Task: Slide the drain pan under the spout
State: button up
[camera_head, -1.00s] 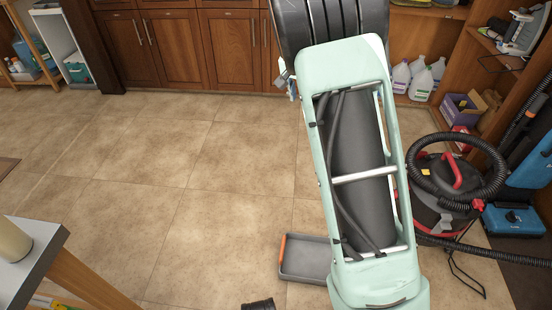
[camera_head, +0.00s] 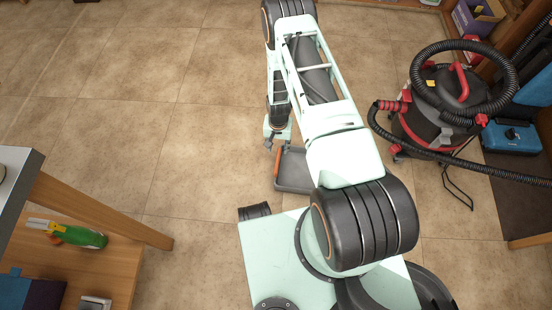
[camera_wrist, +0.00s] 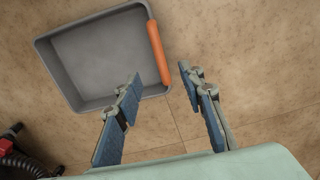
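The drain pan (camera_head: 293,172) is a shallow grey tray on the tile floor, with an orange handle (camera_head: 277,168) along one side. My arm covers part of it in the head view. In the wrist view the pan (camera_wrist: 88,62) fills the upper left, its orange handle (camera_wrist: 158,52) on its right edge. My gripper (camera_wrist: 160,74) is open and empty, its blue-padded fingers spread with the handle showing between and beyond the tips. In the head view my gripper (camera_head: 271,142) is just above the handle end of the pan. I cannot make out a spout.
A black and red shop vacuum (camera_head: 440,110) with a looping hose stands right of the pan. The floor left of my gripper is clear.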

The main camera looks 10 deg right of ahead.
aim_at(278, 159)
notch_tip(278, 159, down, 7)
jog(key=b, duration=0.4)
jog(key=shift+f, duration=1.35)
grip_shut()
jog(key=shift+d, duration=0.15)
jog(key=s+d, duration=0.3)
jog(key=d, duration=0.9)
jog(key=s+d, duration=0.3)
jog(key=d, duration=0.8)
jog(key=shift+d, duration=0.4)
dwell(0.6)
jog(key=shift+c, duration=0.4)
grip_release()
notch_tip(278, 159, up, 12)
dwell(0.6)
